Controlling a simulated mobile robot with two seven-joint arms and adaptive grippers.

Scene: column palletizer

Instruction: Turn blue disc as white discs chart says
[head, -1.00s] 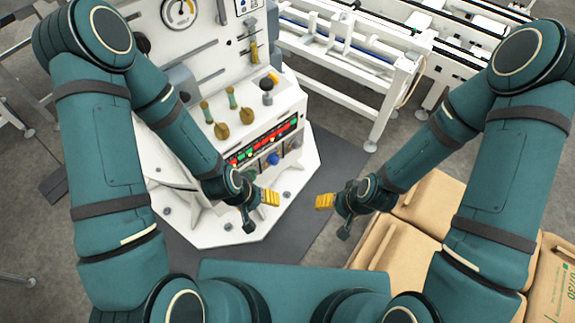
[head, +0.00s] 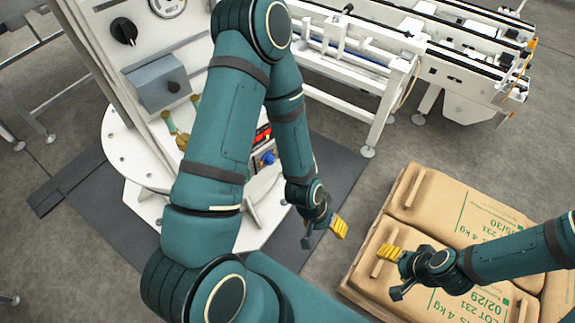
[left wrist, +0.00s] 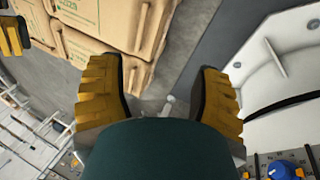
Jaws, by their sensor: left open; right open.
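A blue disc-like knob (head: 268,158) sits on the lower front panel of the white machine, partly hidden by my left arm. It also shows at the bottom right of the left wrist view (left wrist: 284,170), on a marked grey panel, cut by the edge. My left gripper (head: 339,228) is open and empty, in front of the machine and apart from the knob. Its yellow fingers stand wide apart in the left wrist view (left wrist: 160,100). My right gripper (head: 390,253) is open and empty above the cartons. I cannot make out a chart with white discs.
A white conveyor frame (head: 350,78) stands behind. The machine also has a black knob (head: 123,31), a grey box (head: 160,85) and a round dial (head: 168,5), cut off above.

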